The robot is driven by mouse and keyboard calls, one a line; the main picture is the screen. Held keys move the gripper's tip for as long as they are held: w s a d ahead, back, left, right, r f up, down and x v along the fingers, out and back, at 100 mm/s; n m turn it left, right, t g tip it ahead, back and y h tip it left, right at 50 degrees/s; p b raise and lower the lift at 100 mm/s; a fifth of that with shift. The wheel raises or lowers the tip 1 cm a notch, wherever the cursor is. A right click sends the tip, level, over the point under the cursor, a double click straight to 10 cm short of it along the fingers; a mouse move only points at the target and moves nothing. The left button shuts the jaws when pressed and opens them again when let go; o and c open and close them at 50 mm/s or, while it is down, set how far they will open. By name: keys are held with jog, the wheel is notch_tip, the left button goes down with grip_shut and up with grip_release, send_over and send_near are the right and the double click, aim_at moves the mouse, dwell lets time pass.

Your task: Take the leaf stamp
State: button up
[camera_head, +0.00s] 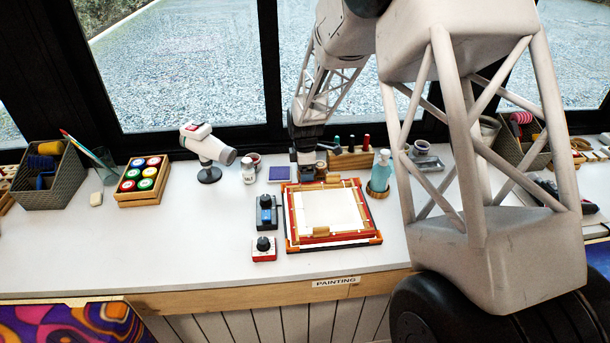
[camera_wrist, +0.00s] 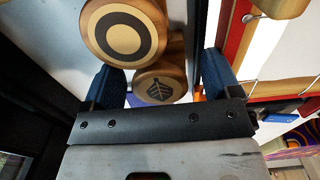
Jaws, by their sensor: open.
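The leaf stamp (camera_wrist: 160,89) is a round wooden stamp with a dark leaf on its face, seen in the wrist view between the two blue fingers. My gripper (camera_wrist: 162,76) is open around it, with a visible gap on the left and right. A larger-looking wooden stamp with a dark ring (camera_wrist: 122,38) is beside and partly in front of it, ahead of the left finger. In the head view my gripper (camera_head: 306,172) is low at the back of the table, beside small brown round items (camera_head: 321,167); which one is the leaf stamp cannot be told there.
The red-orange printing frame (camera_head: 331,240) lies just in front of my gripper. A blue ink pad (camera_head: 279,173) is to its left. A wooden rack of small bottles (camera_head: 351,159) and a pump bottle (camera_head: 380,175) stand to its right. The table's left front is clear.

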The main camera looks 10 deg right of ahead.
jog(key=shift+c, duration=0.3)
jog(key=c, duration=0.8)
jog(key=shift+r, duration=5)
